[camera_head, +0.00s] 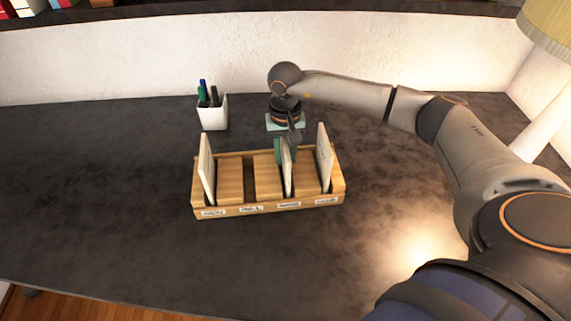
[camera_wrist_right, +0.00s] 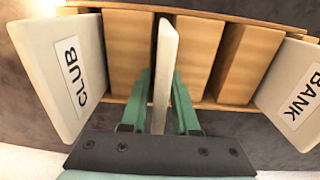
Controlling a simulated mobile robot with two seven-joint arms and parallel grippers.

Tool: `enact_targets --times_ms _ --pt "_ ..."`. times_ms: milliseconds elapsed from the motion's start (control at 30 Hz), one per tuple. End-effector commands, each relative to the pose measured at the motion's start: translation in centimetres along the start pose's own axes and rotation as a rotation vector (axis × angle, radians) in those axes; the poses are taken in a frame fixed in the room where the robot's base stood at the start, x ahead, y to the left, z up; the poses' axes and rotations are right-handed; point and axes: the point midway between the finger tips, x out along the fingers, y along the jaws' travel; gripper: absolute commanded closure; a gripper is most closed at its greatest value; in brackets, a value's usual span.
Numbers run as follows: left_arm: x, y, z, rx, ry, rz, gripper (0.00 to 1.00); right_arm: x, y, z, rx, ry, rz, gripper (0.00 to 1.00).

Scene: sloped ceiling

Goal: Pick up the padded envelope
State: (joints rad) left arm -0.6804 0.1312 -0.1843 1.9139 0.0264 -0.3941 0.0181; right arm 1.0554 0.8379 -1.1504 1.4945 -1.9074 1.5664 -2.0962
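A wooden sorter (camera_head: 268,208) stands on the dark desk with three pale flat items upright in its slots. The middle one (camera_head: 287,170), seen edge-on in the right wrist view (camera_wrist_right: 164,70), may be the padded envelope; its face is not readable. My right gripper (camera_head: 286,150) points down over the sorter. Its green fingers (camera_wrist_right: 162,95) stand on either side of the middle item, with narrow gaps seemingly showing beside it, so the gripper looks open around it. My left gripper is out of view.
An item marked CLUB (camera_wrist_right: 62,75) and one marked BANK (camera_wrist_right: 292,95) stand on either side of the fingers. A white pen cup (camera_head: 212,112) stands behind the sorter at left. A lamp (camera_head: 545,125) is at right. The desk's left side is clear.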

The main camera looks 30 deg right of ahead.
Motion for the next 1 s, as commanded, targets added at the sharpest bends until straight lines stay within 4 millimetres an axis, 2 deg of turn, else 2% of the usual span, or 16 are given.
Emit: enact_targets --times_ms 33,233,800,867,1000 --pt "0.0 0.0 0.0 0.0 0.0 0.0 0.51 0.0 0.0 0.0 0.0 0.0 0.0 0.78" --pt "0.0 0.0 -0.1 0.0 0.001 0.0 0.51 -0.1 0.0 0.0 0.0 0.0 0.0 1.0" --pt "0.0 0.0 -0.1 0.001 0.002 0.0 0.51 -0.1 0.0 0.0 0.001 0.001 -0.001 1.0" --pt "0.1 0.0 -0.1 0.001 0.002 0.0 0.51 -0.4 0.0 -0.1 0.001 0.002 -0.001 1.0" --pt "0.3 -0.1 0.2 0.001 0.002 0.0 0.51 -2.3 0.0 -0.2 0.001 0.005 -0.002 1.0"
